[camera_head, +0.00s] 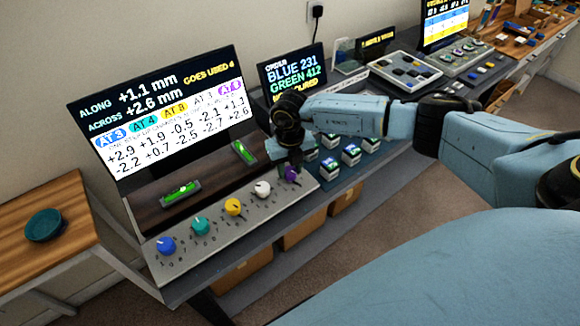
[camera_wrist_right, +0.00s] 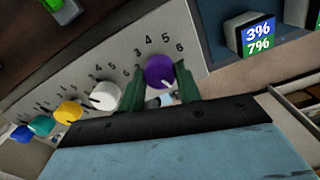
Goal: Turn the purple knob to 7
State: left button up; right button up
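The purple knob (camera_head: 291,174) is the last one at the right end of the grey knob panel (camera_head: 212,250). In the right wrist view the purple knob (camera_wrist_right: 160,71) sits between the two green fingers of my right gripper (camera_wrist_right: 163,82), which appear to touch its sides. Numbers 3 to 6 show around it. In the head view my right gripper (camera_head: 290,155) reaches down onto the knob. The screen (camera_head: 165,108) has a purple label at its right whose number is too small to read surely. My left gripper is not in view.
White (camera_head: 263,189), yellow (camera_head: 233,207), teal (camera_head: 201,226) and blue (camera_head: 166,245) knobs line the panel to the left. Two green levels (camera_head: 181,190) lie behind them. Small labelled blocks (camera_head: 351,154) stand to the right of the panel. A teal bowl (camera_head: 44,225) is at far left.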

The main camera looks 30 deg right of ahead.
jog(key=shift+c, duration=1)
jog(key=shift+n, duration=0.3)
jog(key=n+b, duration=0.1)
jog(key=n, duration=0.2)
jog(key=shift+b, duration=0.4)
jog(key=shift+n+b, duration=0.7)
jog(key=shift+n, duration=1.3)
jog(key=o, duration=1)
